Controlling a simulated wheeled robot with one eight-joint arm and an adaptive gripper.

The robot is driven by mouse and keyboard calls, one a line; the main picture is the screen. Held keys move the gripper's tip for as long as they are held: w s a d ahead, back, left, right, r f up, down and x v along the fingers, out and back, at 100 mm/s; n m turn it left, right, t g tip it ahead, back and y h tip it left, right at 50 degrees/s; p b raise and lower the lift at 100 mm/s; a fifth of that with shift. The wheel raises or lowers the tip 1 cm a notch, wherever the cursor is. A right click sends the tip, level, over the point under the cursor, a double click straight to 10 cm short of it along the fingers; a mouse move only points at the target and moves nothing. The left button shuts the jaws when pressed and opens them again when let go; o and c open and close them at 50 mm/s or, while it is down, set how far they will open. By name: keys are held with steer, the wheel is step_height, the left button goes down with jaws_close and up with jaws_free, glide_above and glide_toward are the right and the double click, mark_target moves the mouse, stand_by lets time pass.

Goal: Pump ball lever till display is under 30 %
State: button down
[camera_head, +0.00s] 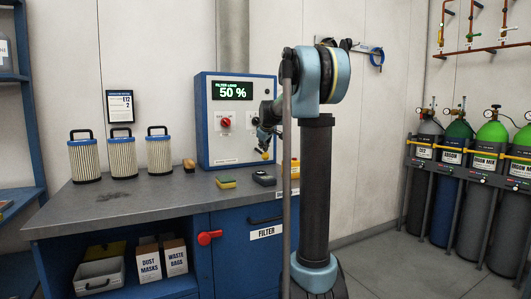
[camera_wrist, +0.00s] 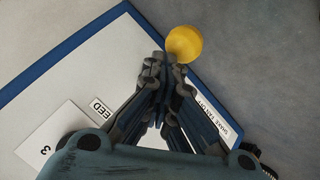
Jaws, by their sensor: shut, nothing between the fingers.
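The blue-edged white control box (camera_head: 205,135) stands on the bench against the wall. Its display (camera_head: 232,90) reads "FILTER LOAD 50 %" in green. A yellow ball (camera_head: 265,156), the lever's knob, shows low at the box's right side, just below my gripper (camera_head: 264,146). In the wrist view the yellow ball (camera_wrist: 184,44) lies just past my fingertips (camera_wrist: 160,62), slightly to the right. My gripper is shut and empty. Whether the fingertips touch the ball is hard to tell. The lever's rod is hidden.
A red knob (camera_head: 225,122) is on the box front. Three filter cartridges (camera_head: 121,152), a yellow-green sponge (camera_head: 226,182) and a dark block (camera_head: 263,178) stand on the bench (camera_head: 150,205). A red handle (camera_head: 209,237) juts from the cabinet. Gas cylinders (camera_head: 488,165) stand at right.

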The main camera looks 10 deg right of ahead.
steer(key=shift+f, duration=1.05)
stand_by(1.2)
steer(key=shift+r, duration=0.1)
stand_by(0.4)
steer(key=shift+r, duration=2.55)
steer(key=shift+r, duration=2.55)
steer(key=s+f+m+g, duration=0.15)
steer(key=s+f, duration=0.35)
steer(key=s, duration=0.5)
steer(key=s+f+m+g, duration=0.15)
steer(key=s+f, duration=0.35)
steer(key=s, duration=0.5)
steer(key=s+f+m+g, duration=0.15)
steer(key=s+f, duration=0.35)
steer(key=s, duration=0.5)
steer(key=s+d+f+m+g, duration=0.1)
steer(key=s+f+m, duration=0.3)
steer(key=s+f, duration=1.8)
steer(key=s+g, duration=0.1)
steer(key=s, duration=0.3)
steer(key=shift+s+f, duration=0.2)
steer(key=shift+f, duration=0.05)
